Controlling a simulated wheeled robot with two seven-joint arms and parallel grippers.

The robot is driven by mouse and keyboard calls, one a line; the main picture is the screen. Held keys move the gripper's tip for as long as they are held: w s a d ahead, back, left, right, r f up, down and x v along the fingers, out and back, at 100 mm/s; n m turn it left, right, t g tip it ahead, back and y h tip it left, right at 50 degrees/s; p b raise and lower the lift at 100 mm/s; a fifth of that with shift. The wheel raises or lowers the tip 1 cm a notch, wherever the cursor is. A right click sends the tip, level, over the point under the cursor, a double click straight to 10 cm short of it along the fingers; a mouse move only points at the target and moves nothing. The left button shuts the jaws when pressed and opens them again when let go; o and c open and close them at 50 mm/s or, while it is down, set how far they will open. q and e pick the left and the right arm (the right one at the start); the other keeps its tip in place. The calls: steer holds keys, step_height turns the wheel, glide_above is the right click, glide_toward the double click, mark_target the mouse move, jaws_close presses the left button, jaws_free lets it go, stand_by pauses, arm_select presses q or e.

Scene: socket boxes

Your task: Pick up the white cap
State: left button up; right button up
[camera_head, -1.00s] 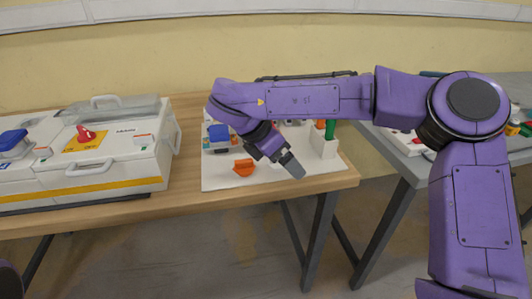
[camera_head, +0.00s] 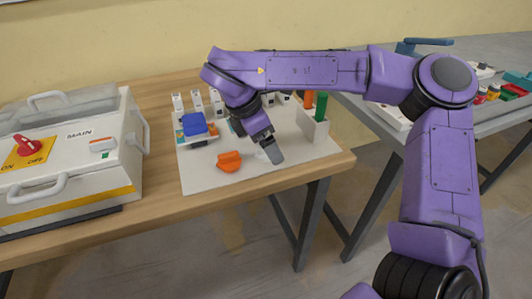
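My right gripper (camera_head: 272,154) reaches in from the right over the white board (camera_head: 205,176), pointing down toward its front right part. Its grey fingers are seen from the side, so their opening does not show. A small pale shape (camera_head: 261,153) shows beside the fingertips; it may be the white cap, but it is mostly hidden and too small to be sure. I cannot tell whether the gripper touches it. My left gripper is out of view.
An orange knob (camera_head: 229,161) lies left of the gripper. A blue-topped part (camera_head: 195,124) and white upright pieces (camera_head: 197,101) stand behind. A white holder (camera_head: 313,127) with a green piece (camera_head: 321,106) is right. A white MAIN box (camera_head: 75,150) stands left.

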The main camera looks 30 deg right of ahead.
steer(key=shift+d+f, duration=0.35)
steer(key=shift+f, duration=0.3)
steer(key=shift+a, duration=0.1)
steer(key=shift+c, duration=0.6)
steer(key=c, duration=1)
steer(key=shift+r, duration=0.1)
steer(key=shift+c, duration=0.2)
